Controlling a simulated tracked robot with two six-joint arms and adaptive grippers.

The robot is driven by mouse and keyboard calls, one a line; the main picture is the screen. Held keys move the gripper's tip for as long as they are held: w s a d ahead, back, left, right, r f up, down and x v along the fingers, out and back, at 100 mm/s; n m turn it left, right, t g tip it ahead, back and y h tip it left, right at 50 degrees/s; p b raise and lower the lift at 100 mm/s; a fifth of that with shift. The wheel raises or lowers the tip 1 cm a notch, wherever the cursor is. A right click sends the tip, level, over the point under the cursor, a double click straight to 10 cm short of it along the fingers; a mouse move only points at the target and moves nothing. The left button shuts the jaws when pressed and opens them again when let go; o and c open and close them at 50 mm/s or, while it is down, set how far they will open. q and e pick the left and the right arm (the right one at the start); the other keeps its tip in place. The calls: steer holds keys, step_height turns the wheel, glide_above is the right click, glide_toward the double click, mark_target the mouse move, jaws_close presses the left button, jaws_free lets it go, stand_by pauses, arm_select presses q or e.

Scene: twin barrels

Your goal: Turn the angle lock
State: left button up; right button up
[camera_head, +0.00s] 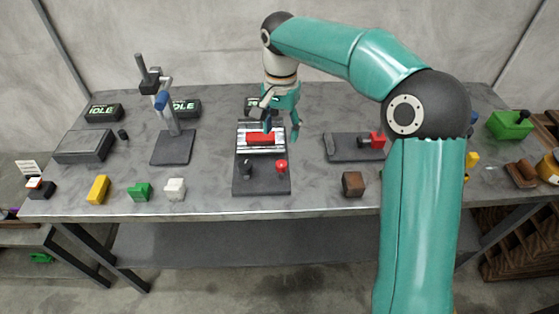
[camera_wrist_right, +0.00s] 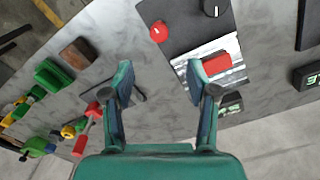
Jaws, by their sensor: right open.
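A dark fixture plate (camera_head: 262,187) lies in the middle of the table. It carries a black knob (camera_head: 246,168), a red knob (camera_head: 281,166) and a red block (camera_head: 260,139) on a shiny metal bed. I cannot tell which part is the angle lock. My right gripper (camera_head: 281,129) is open and empty above the back of this fixture. In the right wrist view, the space between its fingers (camera_wrist_right: 160,85) shows bare table, and the right finger is beside the red block (camera_wrist_right: 217,64). The red knob (camera_wrist_right: 158,31) and black knob (camera_wrist_right: 215,7) lie farther up. My left gripper is not in view.
Yellow (camera_head: 97,190), green (camera_head: 139,192), white (camera_head: 174,189) and brown (camera_head: 353,184) blocks line the front edge.

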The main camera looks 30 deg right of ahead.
mark_target(281, 164)
step_height(281, 164, down, 12)
steer(key=shift+r, duration=0.1)
stand_by(0.4)
jaws_close()
